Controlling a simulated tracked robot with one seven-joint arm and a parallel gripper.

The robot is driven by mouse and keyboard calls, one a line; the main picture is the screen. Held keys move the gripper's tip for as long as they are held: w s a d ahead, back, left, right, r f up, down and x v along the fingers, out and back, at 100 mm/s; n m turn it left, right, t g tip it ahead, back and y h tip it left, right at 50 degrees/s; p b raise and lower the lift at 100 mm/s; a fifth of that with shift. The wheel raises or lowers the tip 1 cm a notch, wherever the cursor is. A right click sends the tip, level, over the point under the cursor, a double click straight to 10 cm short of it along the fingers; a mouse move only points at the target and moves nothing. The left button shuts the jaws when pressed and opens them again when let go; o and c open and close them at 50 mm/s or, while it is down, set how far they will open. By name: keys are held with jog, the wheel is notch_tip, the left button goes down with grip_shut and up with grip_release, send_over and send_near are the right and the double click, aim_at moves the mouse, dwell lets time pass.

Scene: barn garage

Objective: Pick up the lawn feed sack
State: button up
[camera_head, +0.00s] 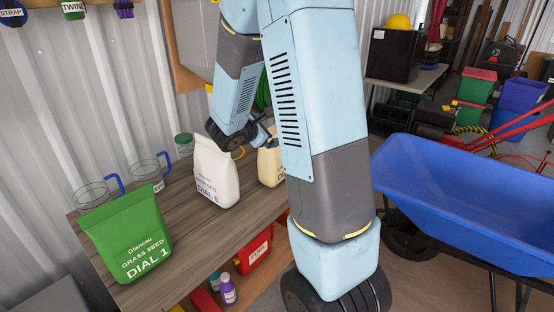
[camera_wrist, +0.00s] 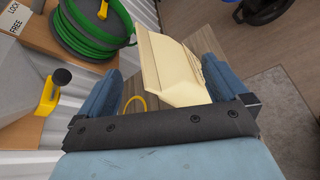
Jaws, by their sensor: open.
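A cream sack (camera_head: 270,165) stands on the wooden bench, partly hidden behind my arm, its label mostly unreadable. It also shows in the wrist view (camera_wrist: 172,68), its folded top between and beyond my fingers. My gripper (camera_wrist: 160,85) is open above it; I cannot tell whether the fingers touch it. In the head view my gripper (camera_head: 262,134) is mostly hidden by my arm. A white sack (camera_head: 217,175) marked DIAL 6 stands just left; its smaller print is hard to read. A green grass seed sack (camera_head: 128,237) marked DIAL 1 stands at the front left.
Clear measuring jugs with blue handles (camera_head: 147,175) and a green-lidded jar (camera_head: 184,145) stand along the wall side of the bench (camera_head: 185,235). A blue wheelbarrow (camera_head: 465,195) stands at right. A green hose reel (camera_wrist: 92,28) and yellow ring (camera_wrist: 133,103) show near my gripper.

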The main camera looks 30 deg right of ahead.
notch_tip(320, 180, down, 2)
jog(key=w+f+n+t, duration=0.1)
jog(key=w+n, duration=0.1)
jog(key=w, duration=0.1)
send_near(272, 150)
jog(key=w+d+f, duration=0.2)
jog(key=d, duration=0.1)
jog(key=shift+w+f, duration=0.35)
jog(key=shift+f, duration=0.05)
jog(key=shift+w+d+f, duration=0.1)
jog(key=shift+w+d, duration=0.25)
jog(key=shift+d, duration=0.1)
jog(key=shift+x, duration=3.15)
jog(key=shift+a, duration=0.1)
jog(key=shift+w, duration=0.1)
jog(key=c, duration=1.7)
jog(key=shift+r, duration=0.2)
